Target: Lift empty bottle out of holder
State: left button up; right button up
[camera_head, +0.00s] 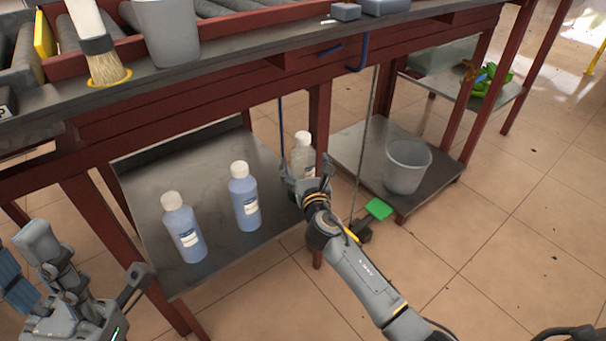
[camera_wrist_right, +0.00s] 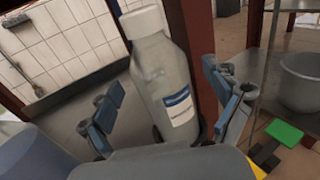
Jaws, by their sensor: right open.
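The empty bottle (camera_head: 302,150), clear with a white cap and blue-white label, stands at the right end of the low metal shelf. In the right wrist view the bottle (camera_wrist_right: 168,85) is between the two blue-padded fingers. My right gripper (camera_head: 308,178) is open around it, with gaps beside the bottle. A dark rim that looks like the holder (camera_wrist_right: 204,128) shows at the bottle's lower right side; the rest is hidden.
Two blue-filled bottles (camera_head: 183,228) (camera_head: 244,197) stand on the same shelf (camera_head: 150,185), left of the empty one. A red table post (camera_head: 319,120) is close behind the bottle. A grey bucket (camera_head: 407,167) stands on the right shelf. A green-ended tool (camera_head: 377,209) hangs beside my right arm.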

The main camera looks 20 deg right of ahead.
jog(key=shift+w, duration=0.35)
jog(key=c, duration=1.2)
jog(key=shift+r, duration=0.1)
jog(key=shift+c, duration=0.2)
